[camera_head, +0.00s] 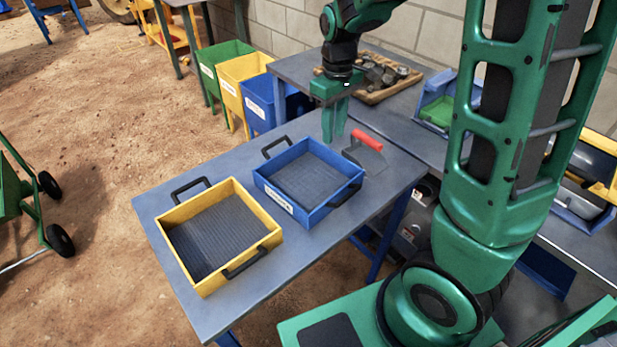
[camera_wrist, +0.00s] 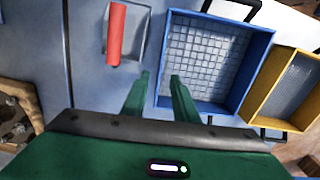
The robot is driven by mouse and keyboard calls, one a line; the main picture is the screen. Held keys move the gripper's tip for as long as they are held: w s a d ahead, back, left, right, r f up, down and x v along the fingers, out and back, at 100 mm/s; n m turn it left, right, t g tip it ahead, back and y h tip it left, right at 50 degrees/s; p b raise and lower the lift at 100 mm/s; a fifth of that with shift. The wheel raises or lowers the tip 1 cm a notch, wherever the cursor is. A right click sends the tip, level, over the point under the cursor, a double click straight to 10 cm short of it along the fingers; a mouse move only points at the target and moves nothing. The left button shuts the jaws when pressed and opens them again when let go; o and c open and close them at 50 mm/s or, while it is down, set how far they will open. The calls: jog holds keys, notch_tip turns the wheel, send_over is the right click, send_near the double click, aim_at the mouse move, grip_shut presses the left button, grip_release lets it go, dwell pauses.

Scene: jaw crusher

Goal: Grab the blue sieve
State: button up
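The blue sieve (camera_head: 306,181) is a square blue frame with a mesh floor and two black handles. It lies flat on the grey table, and no contents are visible in it. My gripper (camera_head: 334,138) is above the table, just behind the sieve's back right side and apart from it. In the wrist view, the sieve (camera_wrist: 208,58) is right of my gripper (camera_wrist: 160,77). The fingers are apart with nothing between them. One black handle is at the sieve's back left and the other at its front right in the head view.
A yellow sieve (camera_head: 213,228) sits left of the blue one. A red-handled scraper (camera_head: 367,142) lies close on its right. Green, yellow and blue bins (camera_head: 262,108) stand behind the table. A wooden tray of rocks (camera_head: 382,92) is on the back table.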

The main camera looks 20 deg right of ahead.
aim_at(334, 152)
jog(key=shift+s+d+f, duration=0.1)
jog(key=shift+s+f, duration=0.05)
jog(key=shift+f, duration=1.75)
jog(key=shift+s+d+f, duration=0.1)
jog(key=shift+s+f, duration=0.05)
jog(key=shift+f, duration=1.75)
grip_shut()
